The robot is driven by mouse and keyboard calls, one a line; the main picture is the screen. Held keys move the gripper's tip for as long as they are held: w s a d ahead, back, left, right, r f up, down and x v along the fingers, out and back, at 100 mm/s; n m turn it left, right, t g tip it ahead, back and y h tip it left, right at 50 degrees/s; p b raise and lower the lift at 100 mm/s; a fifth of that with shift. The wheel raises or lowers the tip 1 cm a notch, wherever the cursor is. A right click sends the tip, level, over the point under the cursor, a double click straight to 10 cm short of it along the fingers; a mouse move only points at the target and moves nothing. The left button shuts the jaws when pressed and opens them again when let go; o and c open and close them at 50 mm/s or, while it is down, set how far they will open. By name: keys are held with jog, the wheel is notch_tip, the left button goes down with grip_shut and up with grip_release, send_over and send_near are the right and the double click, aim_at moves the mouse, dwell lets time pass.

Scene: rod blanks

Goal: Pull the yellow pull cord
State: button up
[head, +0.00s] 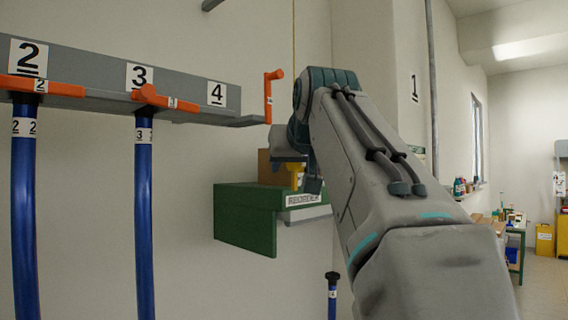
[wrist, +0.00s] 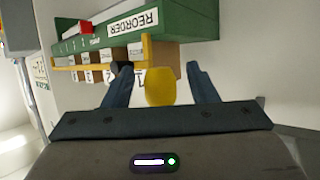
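The yellow pull cord (head: 293,40) hangs down from above in the head view and passes behind my arm. Its yellow handle (head: 296,174) shows in part beside my gripper (head: 302,182), in front of the green shelf unit. In the wrist view the handle (wrist: 160,88) is a rounded yellow piece between the two dark fingers of my gripper (wrist: 160,80). There is a gap on each side of it, so my gripper is open and not closed on it. My arm hides part of the cord and handle in the head view.
A green unit marked REORDER (head: 245,208) with boxes is on the wall just behind the handle. A grey rack (head: 190,85) at left bears blue rods (head: 145,220) with orange handles. Free floor (head: 540,275) shows at far right.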

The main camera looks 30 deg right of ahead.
jog(key=v, duration=1.3)
jog(key=shift+s+r, duration=0.2)
jog(key=shift+s, duration=0.2)
